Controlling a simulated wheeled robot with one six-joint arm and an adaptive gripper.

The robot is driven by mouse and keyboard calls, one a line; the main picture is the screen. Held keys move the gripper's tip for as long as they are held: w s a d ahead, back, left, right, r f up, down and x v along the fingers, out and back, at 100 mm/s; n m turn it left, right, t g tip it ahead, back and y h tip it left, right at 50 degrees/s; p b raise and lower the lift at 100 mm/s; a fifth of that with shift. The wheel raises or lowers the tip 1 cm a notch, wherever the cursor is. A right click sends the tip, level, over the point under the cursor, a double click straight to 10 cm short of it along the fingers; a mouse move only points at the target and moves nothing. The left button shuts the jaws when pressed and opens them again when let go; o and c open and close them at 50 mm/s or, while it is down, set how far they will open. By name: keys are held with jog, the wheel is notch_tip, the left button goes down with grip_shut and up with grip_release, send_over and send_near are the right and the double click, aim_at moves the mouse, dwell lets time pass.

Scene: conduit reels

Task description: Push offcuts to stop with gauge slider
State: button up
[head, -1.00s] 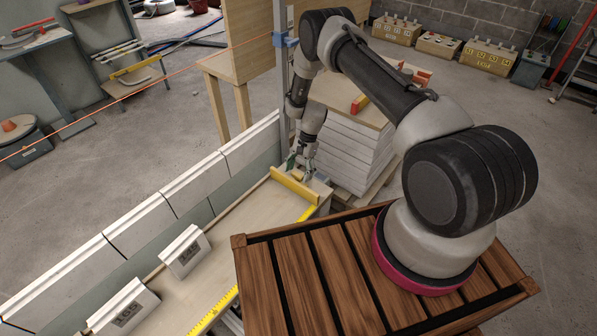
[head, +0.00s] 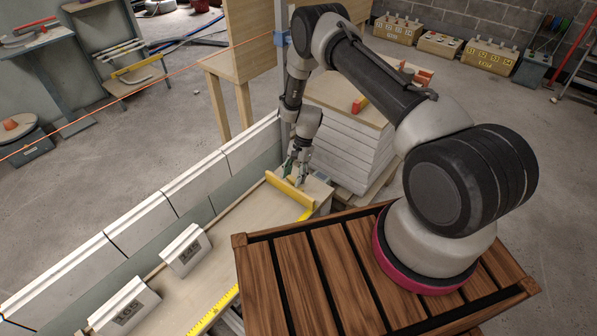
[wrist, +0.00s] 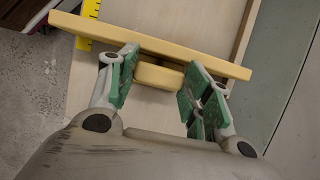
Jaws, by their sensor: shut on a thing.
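The gauge slider is a yellow bar (head: 283,188) lying across the far end of the pale wooden bench board (head: 239,222). In the wrist view the bar (wrist: 145,43) crosses the top, and its short rounded handle (wrist: 157,77) sits between the green finger pads. My gripper (head: 296,172) is shut on this handle, behind the bar; it also shows in the wrist view (wrist: 158,82). Two white offcuts with printed numbers, the nearer-to-slider one (head: 185,250) and the farther one (head: 124,308), stand on the board, well apart from the slider and from each other. I cannot identify the stop.
A row of white blocks (head: 147,214) runs along the left side of the board as a wall. A yellow ruler (head: 214,311) lies along the right edge. A stack of white slabs (head: 345,150) stands behind the board's far end. The board between slider and offcuts is clear.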

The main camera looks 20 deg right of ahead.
jog(key=s+a, duration=0.6)
jog(key=a, duration=0.3)
jog(key=s+a, duration=0.7)
jog(key=a, duration=0.2)
jog(key=s+a, duration=0.6)
jog(key=a, duration=0.3)
jog(key=shift+s, duration=0.35)
jog(key=o, duration=1.4)
jog(key=shift+o, duration=0.2)
jog(key=v, duration=1.2)
jog(key=shift+a+r, duration=0.1)
jog(key=shift+c, duration=0.2)
